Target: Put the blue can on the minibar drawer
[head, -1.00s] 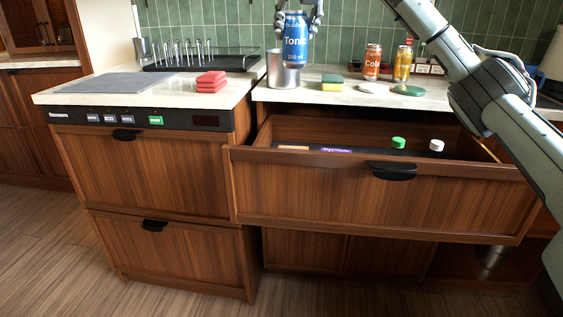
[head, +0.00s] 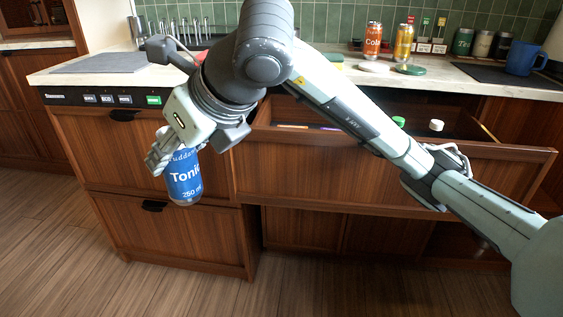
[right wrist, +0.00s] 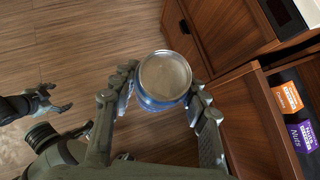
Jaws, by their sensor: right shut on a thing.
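The blue can (head: 184,178), labelled Tonic, hangs upright in my right gripper (head: 168,150), in front of the left cabinet and off to the left of the open drawer. In the right wrist view the can (right wrist: 164,78) shows its top between the fingers of my right gripper (right wrist: 163,92), which are closed around it. The open minibar drawer (head: 310,180) is pulled out under the counter; my right arm hides part of its inside. In the right wrist view the drawer's edge (right wrist: 253,108) is to the right of the can. My left gripper (right wrist: 46,100) shows at the left of that view, fingers apart and empty.
A green cap (head: 398,122) and a white cap (head: 437,125) show inside the drawer. An orange packet (right wrist: 287,97) and a purple Nuts packet (right wrist: 304,135) lie in it. Cola (head: 373,38) and a yellow can (head: 404,42) stand on the counter.

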